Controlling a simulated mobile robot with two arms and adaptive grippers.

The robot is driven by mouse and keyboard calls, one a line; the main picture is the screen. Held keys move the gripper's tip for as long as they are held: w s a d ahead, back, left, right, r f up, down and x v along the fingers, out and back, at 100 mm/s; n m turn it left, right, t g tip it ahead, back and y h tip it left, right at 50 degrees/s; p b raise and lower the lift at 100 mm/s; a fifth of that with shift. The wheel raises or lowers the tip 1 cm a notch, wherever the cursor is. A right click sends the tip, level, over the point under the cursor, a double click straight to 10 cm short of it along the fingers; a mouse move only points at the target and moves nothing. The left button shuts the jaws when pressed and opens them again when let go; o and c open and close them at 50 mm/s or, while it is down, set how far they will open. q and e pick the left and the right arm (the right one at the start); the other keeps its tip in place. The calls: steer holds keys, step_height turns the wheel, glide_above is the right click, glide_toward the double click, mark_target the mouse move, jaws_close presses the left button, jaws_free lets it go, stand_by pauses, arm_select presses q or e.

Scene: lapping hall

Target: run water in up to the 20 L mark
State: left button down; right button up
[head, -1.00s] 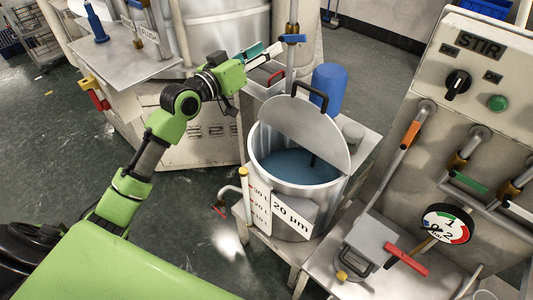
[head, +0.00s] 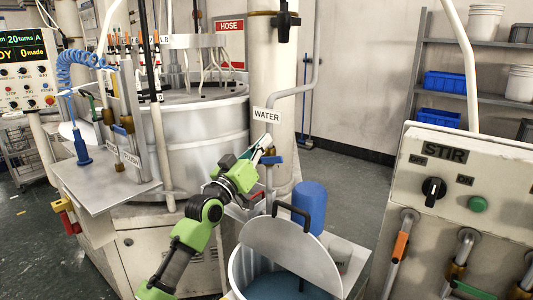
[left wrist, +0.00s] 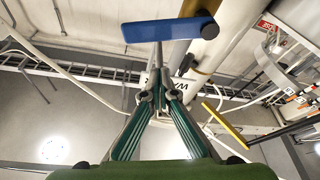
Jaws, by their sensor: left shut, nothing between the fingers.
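The steel vat (head: 236,275) stands at the bottom of the head view, with a grey half lid (head: 290,255) raised over it. Blue-grey liquid (head: 272,288) shows inside; its level scale is out of frame. A pipe labelled WATER (head: 266,115) has a blue lever (head: 274,160) above the vat. My left gripper (head: 266,143) is shut and empty beside the lever. In the left wrist view the closed fingertips (left wrist: 158,72) are just below the blue lever (left wrist: 170,28), apart from it in the picture. Whether they touch it I cannot tell. My right gripper is not in view.
A blue canister (head: 309,203) stands behind the lid. The STIR panel (head: 450,190) is at the right. A metal side table (head: 105,185) and a large machine tub (head: 205,140) are at the left. A yellow lever (left wrist: 226,125) shows in the left wrist view.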

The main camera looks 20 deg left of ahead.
mark_target(273, 158)
arm_select(q)
steer(key=shift+s+d+f+p, duration=0.1)
steer(key=shift+d+f, duration=0.1)
steer(key=shift+f, duration=0.45)
steer(key=shift+s+d+f+p, duration=0.1)
steer(key=shift+d+f, duration=0.05)
steer(key=shift+f, duration=0.5)
steer(key=shift+s+d+f+p, duration=0.1)
steer(key=shift+d+f, duration=0.1)
steer(key=shift+f, duration=0.45)
steer(key=m+b, duration=0.1)
steer(key=f+m+h+b, duration=0.1)
steer(key=b, duration=0.1)
steer(key=m+b, duration=0.1)
steer(key=b, duration=0.1)
steer(key=shift+s+d+f+m+h, duration=0.1)
steer(key=shift+d+f+m+h, duration=0.15)
steer(key=shift+m+h, duration=0.05)
steer(key=shift+d+f, duration=0.1)
steer(key=shift+f, duration=0.05)
